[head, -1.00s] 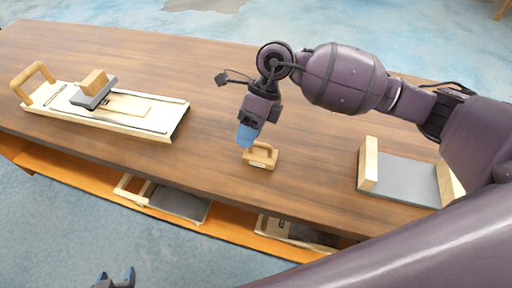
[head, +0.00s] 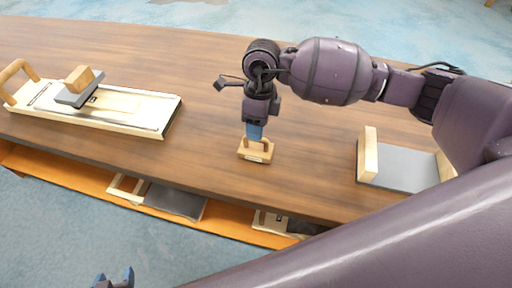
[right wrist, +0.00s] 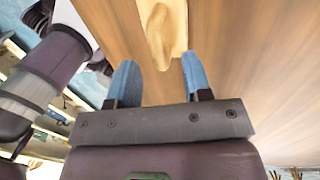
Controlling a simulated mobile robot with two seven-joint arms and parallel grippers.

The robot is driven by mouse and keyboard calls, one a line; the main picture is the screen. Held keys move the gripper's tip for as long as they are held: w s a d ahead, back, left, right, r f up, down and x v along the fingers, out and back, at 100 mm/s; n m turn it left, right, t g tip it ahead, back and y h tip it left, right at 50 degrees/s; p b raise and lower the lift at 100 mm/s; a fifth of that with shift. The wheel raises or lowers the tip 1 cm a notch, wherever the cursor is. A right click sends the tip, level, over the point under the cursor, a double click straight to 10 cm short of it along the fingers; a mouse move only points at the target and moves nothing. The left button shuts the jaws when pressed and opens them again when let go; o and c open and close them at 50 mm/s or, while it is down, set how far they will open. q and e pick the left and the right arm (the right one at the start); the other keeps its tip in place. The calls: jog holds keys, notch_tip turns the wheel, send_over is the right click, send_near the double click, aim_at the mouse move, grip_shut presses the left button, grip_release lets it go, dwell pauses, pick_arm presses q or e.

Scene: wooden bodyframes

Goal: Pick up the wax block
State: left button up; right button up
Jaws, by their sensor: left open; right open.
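A small tan block with a raised handle and a dark label on its front, which looks like the wax block (head: 256,156), sits on the wooden tabletop near its front edge. My right gripper (head: 254,133) points down right above it, its blue fingers at the handle. In the right wrist view the block (right wrist: 162,35) lies just ahead of the two spread fingers of this gripper (right wrist: 157,70), its handle roughly between them; contact cannot be told. My left gripper (head: 114,279) is open and empty at the bottom left of the head view, in front of the table.
The wooden table (head: 222,120) is clear around the block. A pale wooden board (head: 110,117) bearing a grey plate with a wood block (head: 79,80) lies at left. A grey tray with wooden ends (head: 400,165) is at right. Frames lie on the orange shelf (head: 225,217) below.

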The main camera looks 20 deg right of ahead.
aim_at(256, 145)
jog(key=f, duration=0.3)
jog(key=s+f, duration=0.1)
jog(key=shift+a+f, duration=0.2)
jog(key=shift+a, duration=0.05)
jog(key=shift+c, duration=0.3)
grip_shut()
